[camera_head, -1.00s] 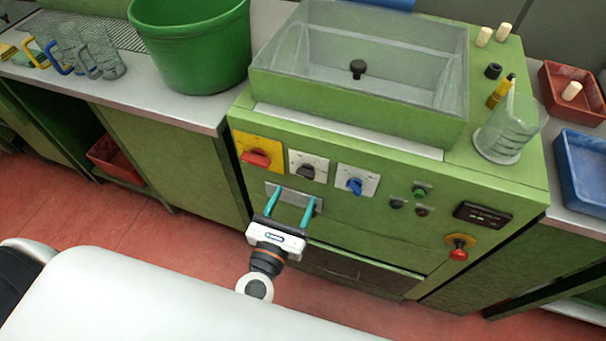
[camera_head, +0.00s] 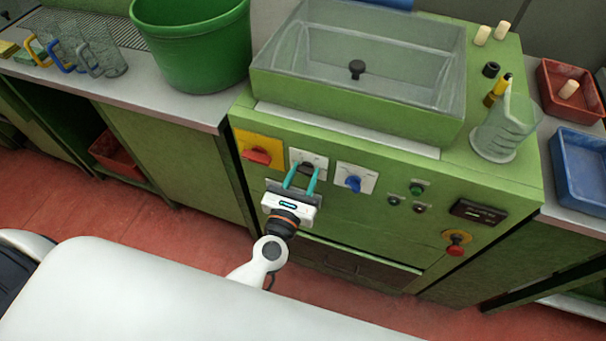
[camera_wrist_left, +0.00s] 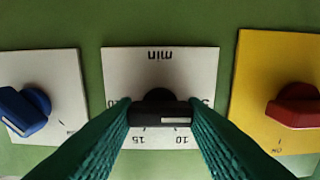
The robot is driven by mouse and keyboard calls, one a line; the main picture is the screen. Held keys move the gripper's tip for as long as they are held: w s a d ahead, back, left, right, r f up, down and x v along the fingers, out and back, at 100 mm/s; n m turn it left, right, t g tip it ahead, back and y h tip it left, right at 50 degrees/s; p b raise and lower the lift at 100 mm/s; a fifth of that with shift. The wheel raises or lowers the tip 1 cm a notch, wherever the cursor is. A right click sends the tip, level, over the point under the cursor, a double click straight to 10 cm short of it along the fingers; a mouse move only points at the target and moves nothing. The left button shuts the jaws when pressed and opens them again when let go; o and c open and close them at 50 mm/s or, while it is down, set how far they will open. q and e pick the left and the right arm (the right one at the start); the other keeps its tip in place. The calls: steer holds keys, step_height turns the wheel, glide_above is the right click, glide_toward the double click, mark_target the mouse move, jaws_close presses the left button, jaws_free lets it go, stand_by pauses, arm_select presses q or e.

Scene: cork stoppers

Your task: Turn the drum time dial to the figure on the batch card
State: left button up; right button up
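The drum time dial is a black knob (camera_wrist_left: 160,112) on a white plate (camera_wrist_left: 160,65) marked "min", upside down in the wrist view. Figures 10 and 15 show below the knob; figures at its sides are partly hidden by the fingers. A white line marks the right half of the knob's bar, which lies level. In the head view the dial plate (camera_head: 322,158) is the middle of three. My left gripper (camera_head: 302,168) has its teal fingers at both ends of the bar, seemingly touching it. My right gripper is out of view. I see no batch card.
A red knob on a yellow plate (camera_head: 258,146) and a blue knob (camera_head: 353,184) flank the dial closely. Small buttons (camera_head: 416,189), a dark display (camera_head: 480,212) and a red stop button (camera_head: 456,248) are farther right. A measuring jug (camera_head: 502,135) stands above.

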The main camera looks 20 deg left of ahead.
arm_select(q)
steer(key=shift+m, duration=0.4)
steer(key=shift+c, duration=0.5)
steer(key=shift+r+m+p, duration=0.1)
steer(key=shift+m+p, duration=0.3)
steer(key=shift+m, duration=0.3)
steer(key=m+p, duration=0.1)
steer(key=m, duration=0.3)
steer(key=m+p, duration=0.2)
steer(key=m, duration=0.2)
steer(key=m+p, duration=0.1)
steer(key=m, duration=0.2)
steer(key=shift+m, duration=0.3)
steer(key=m+p, duration=0.2)
steer(key=m, duration=0.3)
steer(key=shift+p, duration=0.3)
steer(key=shift+f+m+p, duration=0.2)
steer(key=shift+m+p, duration=0.6)
steer(key=shift+m, duration=1.7)
